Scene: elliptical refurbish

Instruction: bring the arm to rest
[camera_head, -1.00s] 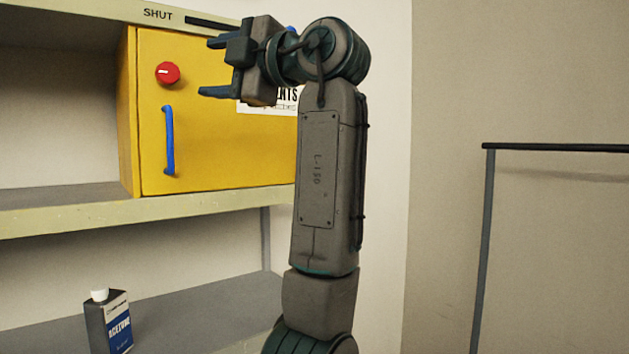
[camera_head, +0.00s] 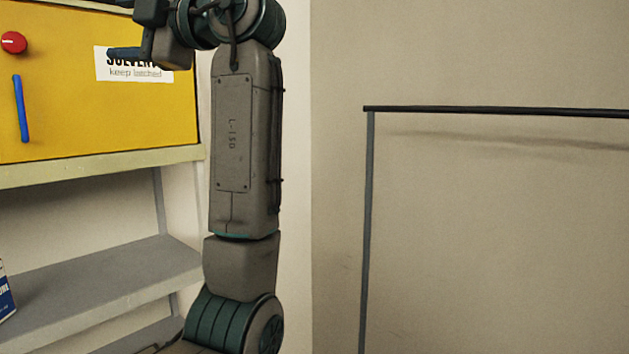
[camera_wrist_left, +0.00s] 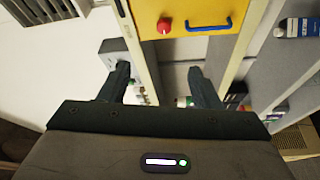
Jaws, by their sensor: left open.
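My left arm stands upright in the head view, with its forearm in the middle left. My left gripper (camera_head: 128,28) is at the top left, in front of the yellow cabinet, partly cut off by the upper edge. In the left wrist view its two fingers (camera_wrist_left: 165,88) are spread apart with nothing between them. The yellow cabinet (camera_head: 60,110) has a red knob (camera_head: 14,42), a blue handle (camera_head: 20,108) and a white label. It also shows at the top of the left wrist view (camera_wrist_left: 190,15), beyond the fingers. My right gripper is not in view.
Grey shelves (camera_head: 110,285) stand below the cabinet. A dark-topped frame (camera_head: 369,200) stands at right before a bare wall.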

